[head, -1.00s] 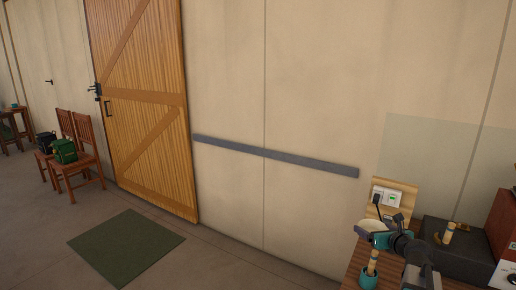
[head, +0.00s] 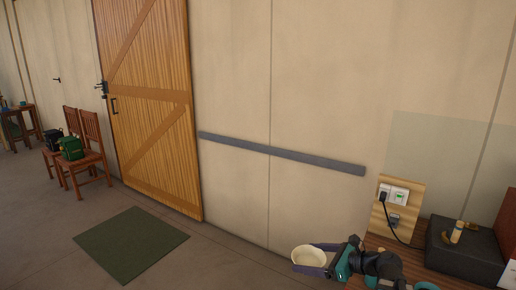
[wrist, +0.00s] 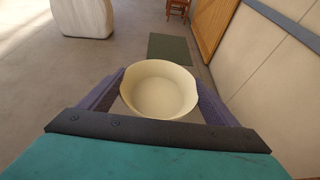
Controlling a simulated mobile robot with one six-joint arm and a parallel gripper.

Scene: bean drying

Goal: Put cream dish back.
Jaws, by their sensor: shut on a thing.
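The cream dish (head: 308,256) is a small round open bowl. It is held at the end of my gripper (head: 318,260), in the lower right of the head view. In the wrist view the dish (wrist: 158,90) sits upright between the two dark purple fingers of my gripper (wrist: 160,100), which are shut on its sides. Its inside looks empty. It is in the air, left of the wooden bench (head: 410,262), with the floor visible beyond it.
A dark grey box (head: 465,252) and a socket board (head: 398,207) with a plug and cable are at the right. A wooden door (head: 150,110), a green mat (head: 130,244) and chairs (head: 92,155) are to the left. A pale block (wrist: 83,18) shows in the wrist view. The floor between is open.

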